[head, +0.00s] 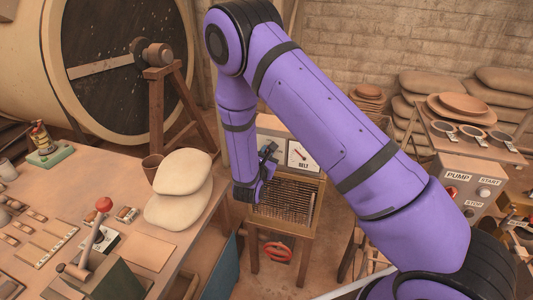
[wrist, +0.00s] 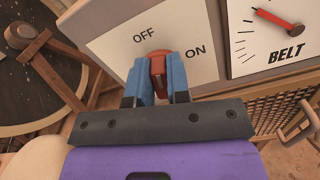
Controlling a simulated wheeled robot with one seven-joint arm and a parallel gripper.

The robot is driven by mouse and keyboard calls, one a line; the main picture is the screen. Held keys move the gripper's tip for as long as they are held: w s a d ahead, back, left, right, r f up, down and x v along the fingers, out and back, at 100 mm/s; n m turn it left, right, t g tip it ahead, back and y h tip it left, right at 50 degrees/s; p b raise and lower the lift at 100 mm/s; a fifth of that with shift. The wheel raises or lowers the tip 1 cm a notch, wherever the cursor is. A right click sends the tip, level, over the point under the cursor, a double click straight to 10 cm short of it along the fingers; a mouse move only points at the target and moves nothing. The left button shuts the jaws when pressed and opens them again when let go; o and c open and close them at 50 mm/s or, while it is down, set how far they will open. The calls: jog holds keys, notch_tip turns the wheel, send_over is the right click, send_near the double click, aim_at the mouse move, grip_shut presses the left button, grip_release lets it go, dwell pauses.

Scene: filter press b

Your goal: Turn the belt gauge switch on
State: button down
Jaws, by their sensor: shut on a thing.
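The belt gauge (head: 303,155) is a white dial panel marked BELT on a box above a wire-mesh front. In the wrist view the gauge dial (wrist: 275,30) has a red needle at upper right. Left of it, a white panel carries the words OFF and ON, with a red switch knob (wrist: 157,66) below them. My gripper (wrist: 157,85) has blue fingers shut on this knob, one on each side, hiding much of it. In the head view my gripper (head: 268,158) is at the box's left side, and the switch is hidden there.
A wooden bench (head: 190,240) with pale stacked sacks (head: 180,185) stands left of the box. A red valve handle (head: 277,251) is below the mesh. A pump control box (head: 470,190) stands at right. A large round drum is at back left.

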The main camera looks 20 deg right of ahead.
jog(key=m, duration=0.3)
jog(key=shift+s+d+f+m, duration=0.1)
jog(key=shift+d+m, duration=0.05)
jog(key=shift+m, duration=0.25)
jog(key=m, duration=0.3)
jog(key=shift+s+d+f+m, duration=0.1)
jog(key=shift+f+m, duration=0.05)
jog(key=shift+m, duration=0.15)
jog(key=m, duration=0.3)
jog(key=shift+f+m, duration=0.15)
jog(key=shift+m, duration=0.15)
jog(key=shift+s+f+m, duration=0.1)
jog(key=shift+f+m, duration=0.1)
jog(key=shift+m, duration=1.7)
jog(key=c, duration=1.1)
grip_release()
jog(key=v, duration=1)
jog(key=shift+s, duration=0.3)
jog(key=shift+a, duration=0.2)
